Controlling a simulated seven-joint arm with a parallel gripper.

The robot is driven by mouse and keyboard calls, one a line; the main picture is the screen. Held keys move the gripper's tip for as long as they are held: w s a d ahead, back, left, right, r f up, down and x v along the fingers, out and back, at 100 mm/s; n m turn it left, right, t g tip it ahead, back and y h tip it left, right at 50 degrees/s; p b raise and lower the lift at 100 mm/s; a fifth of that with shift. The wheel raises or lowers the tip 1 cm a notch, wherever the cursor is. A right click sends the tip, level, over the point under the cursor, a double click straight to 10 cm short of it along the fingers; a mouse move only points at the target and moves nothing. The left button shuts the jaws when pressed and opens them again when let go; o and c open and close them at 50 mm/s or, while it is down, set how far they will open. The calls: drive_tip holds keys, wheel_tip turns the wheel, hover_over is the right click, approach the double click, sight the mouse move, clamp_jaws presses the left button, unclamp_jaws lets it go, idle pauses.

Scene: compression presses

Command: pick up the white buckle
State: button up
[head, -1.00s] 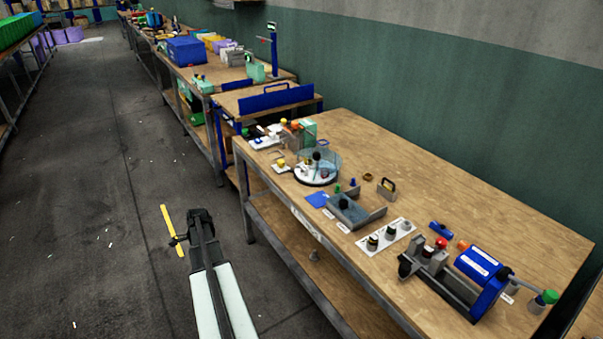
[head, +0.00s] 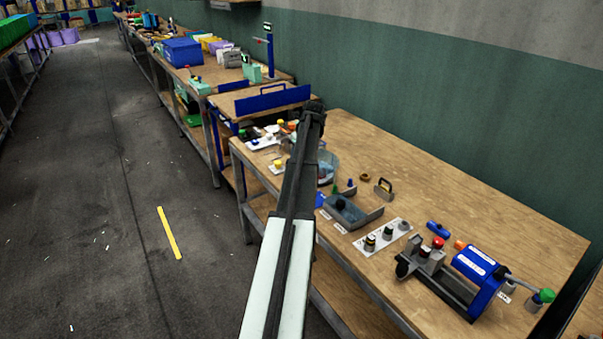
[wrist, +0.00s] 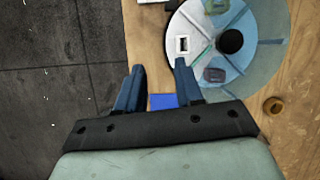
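In the wrist view a small white square frame with a dark opening, which looks like the white buckle (wrist: 183,44), lies in a compartment of the round divided dish (wrist: 265,55). My gripper (wrist: 159,67) is open and empty, its two dark blue fingers apart. The buckle shows just beyond the right fingertip; the height between them is unclear. In the head view my gripper (head: 312,108) and arm cross in front of the dish (head: 331,163), hiding most of it. I cannot make out the buckle there.
The dish has a dark centre knob (wrist: 230,42) and other small items. A blue square (wrist: 163,101) lies on the wooden bench (head: 450,200) near its edge. A grey tray fixture (head: 350,214), a blue motor device (head: 478,272) and a brown ring (wrist: 275,106) are also on the bench.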

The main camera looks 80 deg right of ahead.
drive_tip(key=s+d+r+m, duration=0.1)
drive_tip(key=s+d+r, duration=0.1)
drive_tip(key=s, duration=0.1)
drive_tip(key=shift+h, duration=0.3)
drive_tip(key=x, duration=1.2)
drive_tip(key=shift+a+f, duration=0.1)
drive_tip(key=shift+f, duration=0.35)
drive_tip(key=shift+c, duration=0.4)
drive_tip(key=shift+s, duration=0.1)
clamp_jaws()
